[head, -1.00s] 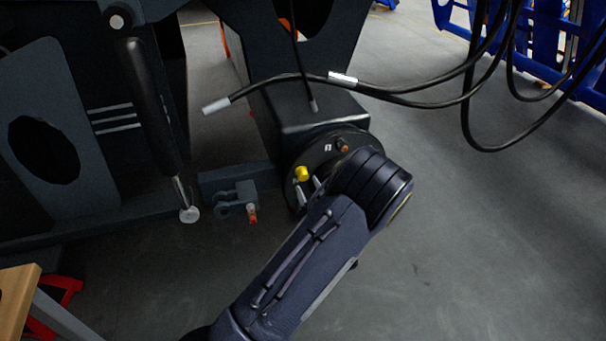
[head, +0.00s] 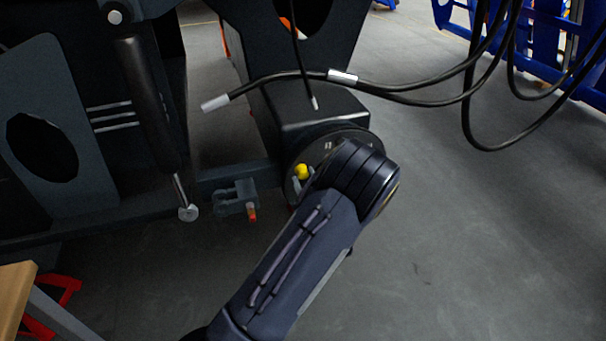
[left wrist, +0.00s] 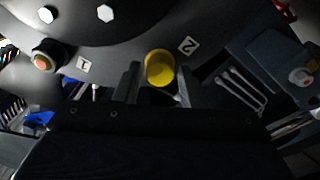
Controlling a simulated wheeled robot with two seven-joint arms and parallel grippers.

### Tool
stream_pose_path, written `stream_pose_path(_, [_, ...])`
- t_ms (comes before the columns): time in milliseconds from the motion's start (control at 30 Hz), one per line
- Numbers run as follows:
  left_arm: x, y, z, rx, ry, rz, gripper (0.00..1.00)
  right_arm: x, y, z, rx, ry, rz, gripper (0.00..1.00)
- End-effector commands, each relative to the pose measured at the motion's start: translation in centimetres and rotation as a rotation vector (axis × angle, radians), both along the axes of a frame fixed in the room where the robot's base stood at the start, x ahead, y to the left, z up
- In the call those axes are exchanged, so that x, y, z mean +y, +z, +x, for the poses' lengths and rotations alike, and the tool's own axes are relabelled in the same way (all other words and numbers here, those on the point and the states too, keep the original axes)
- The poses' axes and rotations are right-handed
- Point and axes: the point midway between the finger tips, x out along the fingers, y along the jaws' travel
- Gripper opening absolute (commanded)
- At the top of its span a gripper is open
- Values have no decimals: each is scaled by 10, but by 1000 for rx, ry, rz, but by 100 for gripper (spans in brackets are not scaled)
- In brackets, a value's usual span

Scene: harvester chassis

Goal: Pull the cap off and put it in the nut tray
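The yellow cap (head: 302,171) sits on the round dark plate (head: 345,136) at the end of the chassis beam. In the left wrist view the yellow cap (left wrist: 159,68) is beside a label "2", between the fingertips of my left gripper (left wrist: 158,78). The gripper is open, with a small gap showing on each side of the cap. In the head view my left arm covers much of the plate, and the fingers cannot be made out clearly. My right gripper is in neither view. No nut tray can be made out.
Black hoses (head: 400,98) hang above the arm. A wooden-topped table edge (head: 14,300) is at lower left. Floor at right is clear.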

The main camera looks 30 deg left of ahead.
Motion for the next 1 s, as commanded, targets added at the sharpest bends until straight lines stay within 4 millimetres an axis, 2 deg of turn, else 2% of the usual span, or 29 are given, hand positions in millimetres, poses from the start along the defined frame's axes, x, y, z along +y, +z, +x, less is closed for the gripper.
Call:
stream_pose_path(167, [0,0,0,0,0,0,37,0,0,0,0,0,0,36])
stream_pose_path(367, [0,0,0,0,0,0,13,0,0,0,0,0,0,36])
stream_pose_path(567, [-2,0,-1,0,-1,0,13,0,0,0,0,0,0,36])
stream_pose_path(1000, [-18,-2,-15,0,-1,0,13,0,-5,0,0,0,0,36])
